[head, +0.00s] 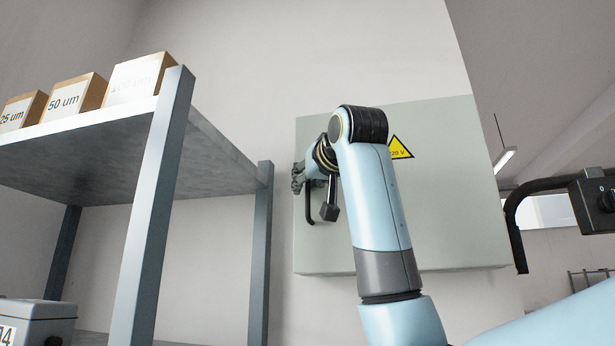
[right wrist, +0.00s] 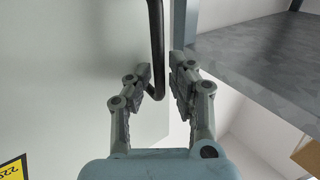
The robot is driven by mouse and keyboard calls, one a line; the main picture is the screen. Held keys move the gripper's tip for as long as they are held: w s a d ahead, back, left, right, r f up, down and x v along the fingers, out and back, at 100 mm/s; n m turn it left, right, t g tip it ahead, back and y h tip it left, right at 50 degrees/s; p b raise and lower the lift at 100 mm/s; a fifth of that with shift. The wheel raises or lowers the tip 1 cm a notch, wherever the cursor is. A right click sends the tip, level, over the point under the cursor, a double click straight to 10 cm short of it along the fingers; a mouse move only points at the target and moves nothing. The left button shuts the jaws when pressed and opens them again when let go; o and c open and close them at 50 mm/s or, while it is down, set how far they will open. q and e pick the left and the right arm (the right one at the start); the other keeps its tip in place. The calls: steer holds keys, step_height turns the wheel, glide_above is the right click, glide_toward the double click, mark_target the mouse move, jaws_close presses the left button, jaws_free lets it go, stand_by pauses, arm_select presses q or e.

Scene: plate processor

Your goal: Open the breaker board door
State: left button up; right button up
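The breaker board (head: 450,200) is a pale grey-green box on the wall with a yellow 220 V warning sign (head: 399,148); its door looks shut. Its black bar handle (head: 309,209) is at the door's left edge, partly hidden by my right gripper (head: 299,177). In the right wrist view, the handle (right wrist: 156,45) runs between the two fingers of my right gripper (right wrist: 161,72). The fingers are apart, with a visible gap between the handle and the right-hand finger. Whether the other finger touches the handle is unclear. My left gripper is out of view.
A grey metal shelf (head: 265,240) stands just left of the board, close to my right gripper. It also shows in the right wrist view (right wrist: 250,60). Labelled boxes (head: 75,95) sit on top of it. A black bracket (head: 515,220) is at the right.

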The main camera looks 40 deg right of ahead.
steer(key=shift+c, duration=0.3)
jaws_close()
stand_by(0.3)
